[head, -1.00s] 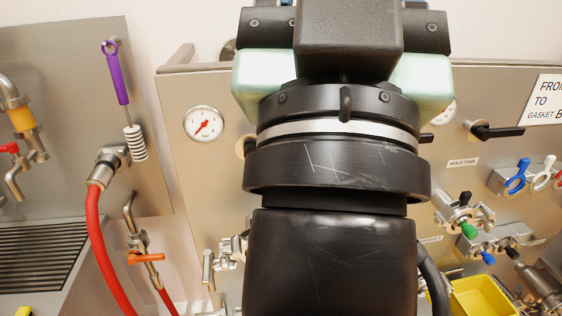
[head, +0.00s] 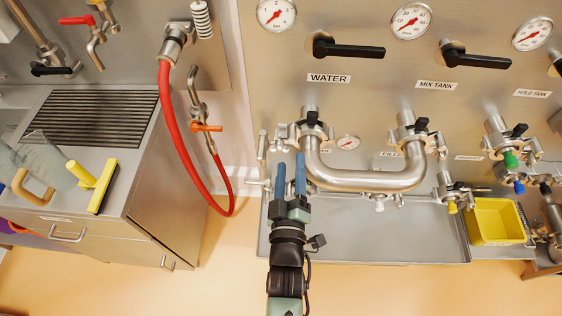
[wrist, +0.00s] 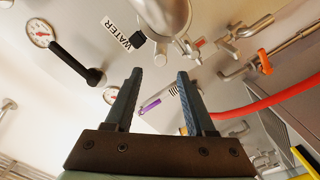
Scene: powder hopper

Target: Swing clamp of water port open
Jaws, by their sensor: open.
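The WATER label (head: 328,78) marks the left port on the steel panel. Below it, the water port clamp (head: 312,119), with a black wing handle, sits around the joint at the left end of a steel U-shaped pipe (head: 365,181). My gripper (head: 290,157) is raised just below and left of this clamp in the head view, its two blue fingers parallel, apart and empty. In the wrist view my gripper (wrist: 160,72) is open, with the pipe (wrist: 165,14) and a black clamp handle (wrist: 138,39) beyond the fingertips. Whether the fingers touch anything is unclear.
The pipe's right end meets the MIX TANK port clamp (head: 419,125). A steel tray (head: 370,240) lies beneath, with a yellow bin (head: 495,222) at right. A red hose (head: 181,140) hangs left. Black valve handles (head: 348,48) stick out above the ports.

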